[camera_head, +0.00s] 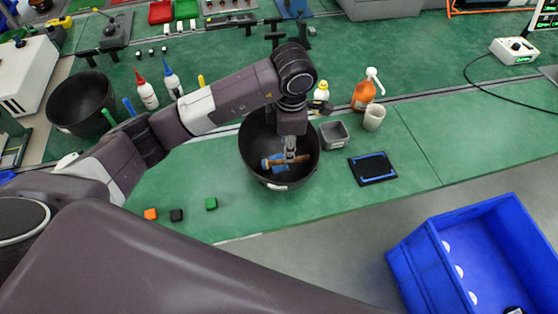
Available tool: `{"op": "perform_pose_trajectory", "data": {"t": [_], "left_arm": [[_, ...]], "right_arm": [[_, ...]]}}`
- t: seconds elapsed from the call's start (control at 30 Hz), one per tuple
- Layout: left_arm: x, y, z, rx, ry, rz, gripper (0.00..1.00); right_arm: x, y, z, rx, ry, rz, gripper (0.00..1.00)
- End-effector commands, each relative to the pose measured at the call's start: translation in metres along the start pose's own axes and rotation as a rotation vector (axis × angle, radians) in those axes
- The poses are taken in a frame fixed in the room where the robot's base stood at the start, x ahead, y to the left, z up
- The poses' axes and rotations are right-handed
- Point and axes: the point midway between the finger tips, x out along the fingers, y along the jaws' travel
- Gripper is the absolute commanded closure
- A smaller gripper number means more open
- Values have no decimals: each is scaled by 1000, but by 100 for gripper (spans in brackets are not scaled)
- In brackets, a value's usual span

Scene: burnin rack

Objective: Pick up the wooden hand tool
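A wooden hand tool (300,159) lies inside a black round bin (247,160) at the front edge of the green bench. Its brown handle points right and a blue part shows at its left end. My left gripper (290,153) reaches straight down into the bin, with its fingertips at the handle. The fingers look close together over the handle, but they are too small to tell whether they grip it. The tool appears low in the bin. My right gripper is not in view.
A grey square container (334,135), a beige cup (374,117) and an orange spray bottle (366,91) stand right of the bin. A blue-edged black tray (372,168) lies nearby. Small blocks (176,215) lie front left. A blue crate (427,262) stands lower right.

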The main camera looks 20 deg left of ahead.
Motion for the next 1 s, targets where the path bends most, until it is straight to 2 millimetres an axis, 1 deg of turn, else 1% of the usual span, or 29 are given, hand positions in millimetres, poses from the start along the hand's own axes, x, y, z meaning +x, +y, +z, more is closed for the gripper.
{"op": "perform_pose_trajectory", "data": {"t": [0.07,0.37,0.5,0.63,0.73,0.93,1.0], "left_arm": [[6,-1,0,-1,2,-2,67],[35,-2,-2,-1,2,-5,67],[54,-4,-5,0,2,-6,67],[72,-3,-4,0,0,-3,67],[77,-3,-4,0,-1,-2,67],[78,-3,-4,1,-1,-1,67],[78,-3,-4,1,-1,-1,75]], "right_arm": [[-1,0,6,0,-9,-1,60],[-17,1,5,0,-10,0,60],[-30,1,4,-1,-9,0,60],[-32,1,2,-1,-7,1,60],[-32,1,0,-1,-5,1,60],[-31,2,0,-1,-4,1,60],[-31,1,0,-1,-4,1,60]]}}
